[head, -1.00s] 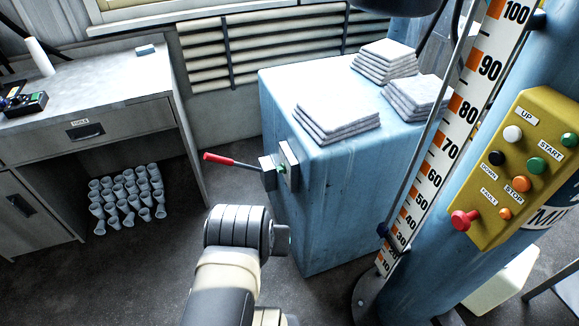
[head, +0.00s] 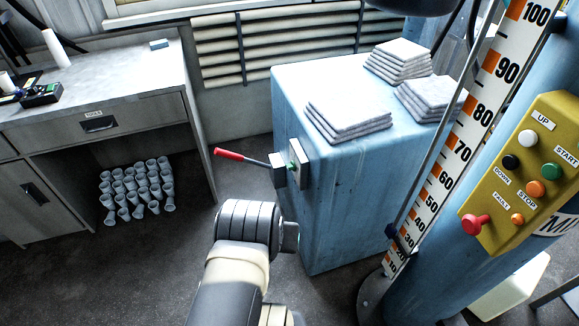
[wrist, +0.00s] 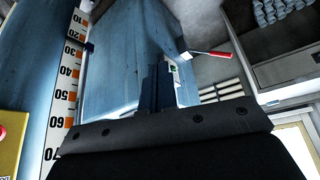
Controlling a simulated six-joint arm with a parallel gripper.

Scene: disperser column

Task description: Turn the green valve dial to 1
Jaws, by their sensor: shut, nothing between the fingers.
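A small green part (head: 292,166) shows on the grey switch box on the side of the blue cabinet (head: 310,225). I cannot tell whether it is the green valve dial, and no number 1 is readable. A green spot also shows in the wrist view (wrist: 174,69). A lever with a red handle (head: 229,154) sticks out left from the switch box; it also shows in the wrist view (wrist: 208,54). My gripper (wrist: 156,85) is shut and empty in the wrist view, pointing toward the cabinet side. In the head view my arm's wrist is low in front of the cabinet, and the fingers are not clear.
A blue column with a number scale (head: 452,150) and a yellow button panel (head: 525,180) stands at right. White stacked pads (head: 345,115) lie on the cabinet. A grey desk (head: 95,105) stands at left, with several grey cups (head: 137,185) under it. Bare floor lies between.

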